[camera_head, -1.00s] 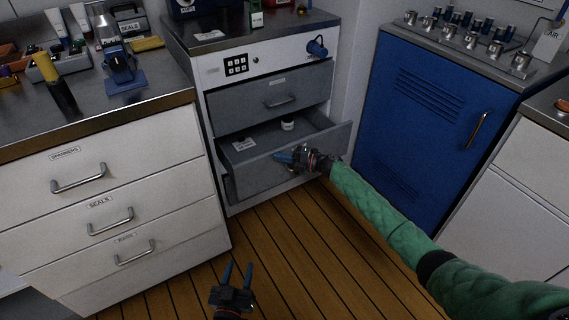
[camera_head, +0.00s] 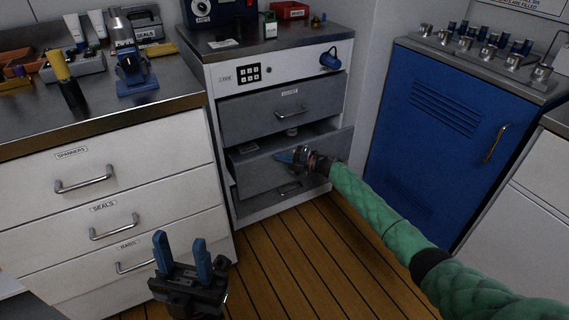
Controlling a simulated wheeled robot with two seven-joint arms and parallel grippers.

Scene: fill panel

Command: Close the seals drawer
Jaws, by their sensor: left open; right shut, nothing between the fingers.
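The drawer labelled SEALS (camera_head: 72,226) is the middle one of the white cabinet at the left. Its front looks flush with the drawers above and below, and its bar handle (camera_head: 114,228) is clear. In the grey cabinet, the middle drawer (camera_head: 258,176) stands partly open, with a small white item (camera_head: 292,131) inside; I cannot read its label. My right gripper (camera_head: 284,157) is shut and empty at this grey drawer's front, hiding part of it. My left gripper (camera_head: 181,249) is open and empty, in front of the white cabinet's lower drawers.
A blue locker (camera_head: 425,130) stands at the right, beyond my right arm. Loose items crowd the left bench, including a box (camera_head: 146,33) also marked SEALS. The wooden floor (camera_head: 290,260) before the grey cabinet is clear.

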